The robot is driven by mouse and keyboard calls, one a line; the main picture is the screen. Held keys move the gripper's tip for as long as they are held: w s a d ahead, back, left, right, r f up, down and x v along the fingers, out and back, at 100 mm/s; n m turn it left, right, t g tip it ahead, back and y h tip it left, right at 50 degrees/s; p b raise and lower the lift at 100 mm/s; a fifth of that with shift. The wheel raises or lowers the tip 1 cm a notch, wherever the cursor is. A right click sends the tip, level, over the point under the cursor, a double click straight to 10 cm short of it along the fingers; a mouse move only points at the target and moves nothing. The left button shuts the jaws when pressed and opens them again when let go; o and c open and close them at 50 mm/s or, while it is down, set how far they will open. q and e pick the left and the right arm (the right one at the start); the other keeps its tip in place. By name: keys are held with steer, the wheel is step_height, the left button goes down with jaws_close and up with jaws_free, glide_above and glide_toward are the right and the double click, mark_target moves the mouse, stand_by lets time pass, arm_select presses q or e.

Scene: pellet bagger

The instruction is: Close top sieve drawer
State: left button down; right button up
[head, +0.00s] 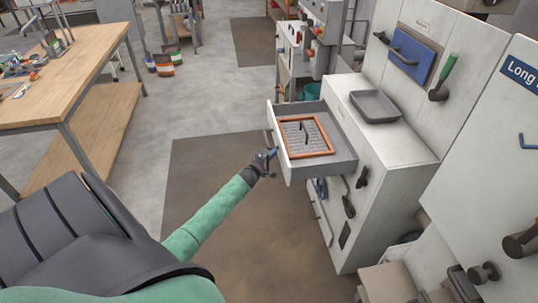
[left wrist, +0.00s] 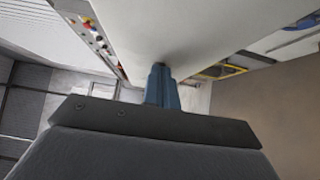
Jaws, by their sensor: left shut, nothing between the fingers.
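The top sieve drawer (head: 333,165) is pulled out from the white cabinet (head: 385,175). It is a grey tray with a pale front, and an orange-framed sieve (head: 307,153) with a dark handle lies in it. My left gripper (head: 271,154) is shut and empty beside the drawer's front face at its left. In the left wrist view the blue fingers (left wrist: 161,85) are together, close against a pale surface that is probably the drawer front. Whether they touch it I cannot tell. My right gripper is not in view.
A shallow grey tray (head: 376,106) sits on the cabinet top. A green-handled tool (head: 443,77) hangs on the panel behind. More handles (head: 348,206) project from the cabinet front below the drawer. A wooden workbench (head: 70,80) stands at left. The brown floor mat (head: 250,240) is clear.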

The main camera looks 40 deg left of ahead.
mark_target(327, 149)
arm_select(q)
steer(key=shift+w, duration=0.25)
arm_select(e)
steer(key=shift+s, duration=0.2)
arm_select(q)
steer(key=shift+w, duration=0.1)
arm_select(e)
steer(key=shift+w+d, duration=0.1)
